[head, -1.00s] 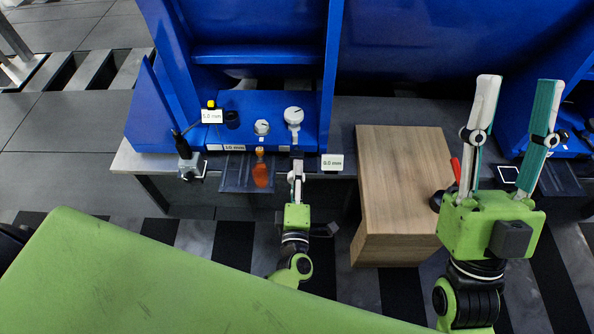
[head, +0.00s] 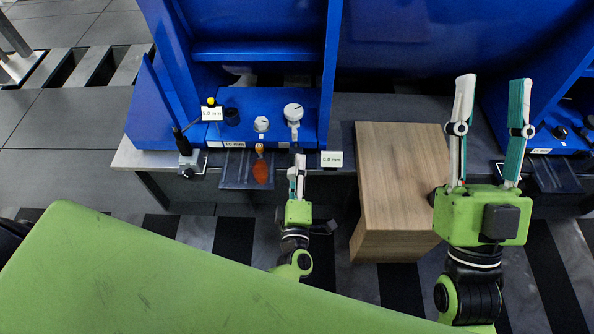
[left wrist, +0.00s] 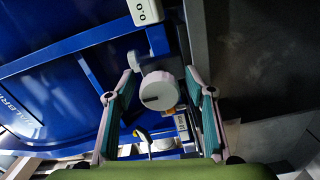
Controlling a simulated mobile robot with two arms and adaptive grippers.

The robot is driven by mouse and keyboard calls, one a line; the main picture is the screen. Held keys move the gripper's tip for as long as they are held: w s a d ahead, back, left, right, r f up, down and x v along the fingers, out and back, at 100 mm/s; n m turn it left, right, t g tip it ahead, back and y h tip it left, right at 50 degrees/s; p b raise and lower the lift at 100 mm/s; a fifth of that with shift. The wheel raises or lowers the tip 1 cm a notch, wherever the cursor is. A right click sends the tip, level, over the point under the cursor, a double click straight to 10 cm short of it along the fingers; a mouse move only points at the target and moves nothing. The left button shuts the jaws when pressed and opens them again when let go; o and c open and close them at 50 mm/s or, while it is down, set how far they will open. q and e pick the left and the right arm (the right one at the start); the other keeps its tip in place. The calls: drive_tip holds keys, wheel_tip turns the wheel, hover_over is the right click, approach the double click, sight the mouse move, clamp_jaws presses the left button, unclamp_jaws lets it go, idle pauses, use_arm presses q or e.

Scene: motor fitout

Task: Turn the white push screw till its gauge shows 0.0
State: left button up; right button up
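A white round knob-like part with a short dark mark (left wrist: 158,92) sits between the fingers in the left wrist view, with a gap on both sides. I cannot tell whether it is the push screw or a gauge face. My left gripper (head: 297,160) is open and empty in front of the blue fixture (head: 265,105); it also shows in the left wrist view (left wrist: 160,72). White round dials stand on the fixture, a larger one (head: 293,112) and a smaller one (head: 262,124). A sign (head: 331,159) reads 0.0 mm. My right gripper (head: 492,82) is open and empty, pointing up.
Another sign (head: 211,114) reads 5.0 mm. An orange-handled tool (head: 261,170) lies over a dark tray (head: 235,180) left of my left gripper. A wooden block (head: 398,180) stands between my arms. A dark post device (head: 184,145) stands on the left.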

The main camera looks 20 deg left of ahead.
use_arm(q)
drive_tip(key=shift+s, duration=0.1)
drive_tip(key=v, duration=1.2)
idle(1.6)
